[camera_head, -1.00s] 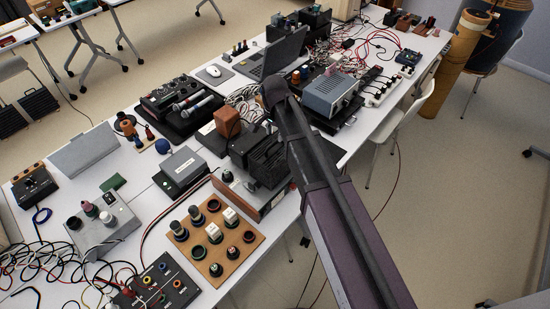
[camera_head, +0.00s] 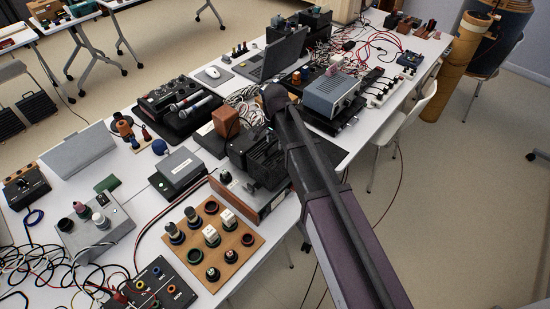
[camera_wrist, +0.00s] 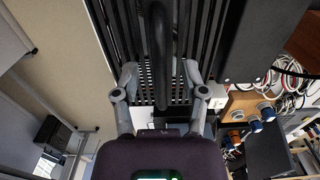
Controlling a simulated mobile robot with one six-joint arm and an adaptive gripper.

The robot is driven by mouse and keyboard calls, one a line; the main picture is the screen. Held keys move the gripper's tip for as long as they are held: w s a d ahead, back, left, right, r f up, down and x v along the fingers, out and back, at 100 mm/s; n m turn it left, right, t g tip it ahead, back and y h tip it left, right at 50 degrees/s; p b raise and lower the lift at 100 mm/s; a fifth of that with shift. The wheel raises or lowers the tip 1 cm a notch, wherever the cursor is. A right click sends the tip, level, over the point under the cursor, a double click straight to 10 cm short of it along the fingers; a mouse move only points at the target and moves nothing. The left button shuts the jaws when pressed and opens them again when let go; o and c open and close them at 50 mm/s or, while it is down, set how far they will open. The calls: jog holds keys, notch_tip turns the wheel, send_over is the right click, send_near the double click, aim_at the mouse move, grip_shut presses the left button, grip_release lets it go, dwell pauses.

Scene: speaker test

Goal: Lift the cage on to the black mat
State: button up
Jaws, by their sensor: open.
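The cage (camera_head: 268,158) is a black slatted box on the white table, beside my arm in the head view. In the wrist view its black bars (camera_wrist: 206,45) fill the upper middle, and a thick black handle (camera_wrist: 160,55) runs down the centre. My gripper (camera_wrist: 160,78) is open, one grey finger on each side of the handle; I cannot tell whether they touch it. In the head view my arm hides the fingers.
A wooden board with knobs (camera_head: 231,258) and a grey box (camera_head: 180,168) stand near the cage. A brown block (camera_head: 226,122) is just behind it. A grey power unit (camera_head: 331,94) and tangled cables (camera_head: 243,98) lie farther back. A white chair (camera_head: 416,116) stands right of the table.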

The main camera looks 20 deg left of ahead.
dwell(0.3)
grip_shut()
jog(key=shift+r, duration=0.2)
notch_tip(320, 180, up, 10)
jog(key=p, duration=1)
jog(key=shift+f, duration=0.2)
jog(key=shift+r, duration=0.1)
dwell(0.6)
jog(key=shift+r+p, duration=1.7)
jog(key=shift+p, duration=0.1)
